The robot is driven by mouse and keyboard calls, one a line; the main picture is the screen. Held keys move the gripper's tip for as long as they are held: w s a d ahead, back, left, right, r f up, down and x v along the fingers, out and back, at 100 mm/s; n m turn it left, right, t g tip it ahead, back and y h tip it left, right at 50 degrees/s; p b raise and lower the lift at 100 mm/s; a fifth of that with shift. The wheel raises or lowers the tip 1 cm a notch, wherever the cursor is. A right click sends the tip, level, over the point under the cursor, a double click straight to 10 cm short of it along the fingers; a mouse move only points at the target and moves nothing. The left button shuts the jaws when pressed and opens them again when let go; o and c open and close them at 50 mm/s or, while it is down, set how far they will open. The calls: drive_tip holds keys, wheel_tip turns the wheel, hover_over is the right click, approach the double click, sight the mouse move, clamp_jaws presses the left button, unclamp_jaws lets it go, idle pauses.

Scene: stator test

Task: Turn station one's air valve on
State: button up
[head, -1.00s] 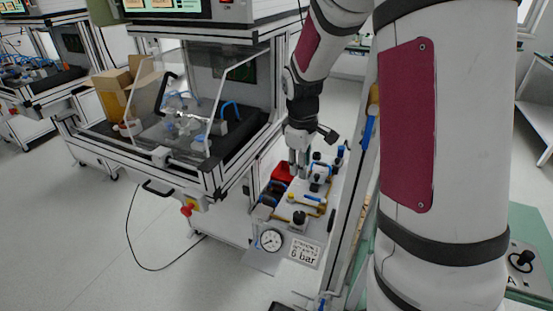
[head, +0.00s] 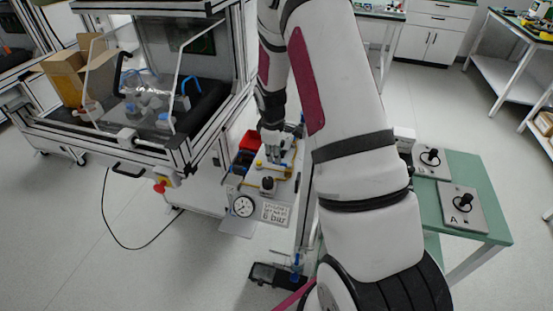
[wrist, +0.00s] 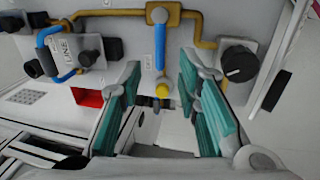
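A valve with a straight blue lever (wrist: 160,48) hangs from a brass pipe fitting in the wrist view. A yellow round tip (wrist: 162,90) shows at the lever's lower end. My gripper (wrist: 160,105) is open, with its teal finger pads apart on either side below the lever. Contact with it cannot be told. In the head view my gripper (head: 274,152) is over the air panel (head: 237,190) beside the test station, and my arm hides part of that panel.
A black knob (wrist: 238,62) is right of the gripper in the wrist view. A red bin (head: 249,141), a pressure gauge (head: 242,206) and a 6 bar sign (head: 276,212) are around the panel. The test station (head: 130,140) stands left. A green table (head: 470,225) stands right.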

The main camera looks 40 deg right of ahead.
drive_tip(key=shift+w+d+f, duration=0.15)
drive_tip(key=shift+d+f, duration=0.05)
drive_tip(key=shift+f, duration=0.85)
drive_tip(key=shift+w+d+f, duration=0.1)
drive_tip(key=shift+d+f, duration=0.05)
drive_tip(key=shift+f, duration=0.85)
clamp_jaws()
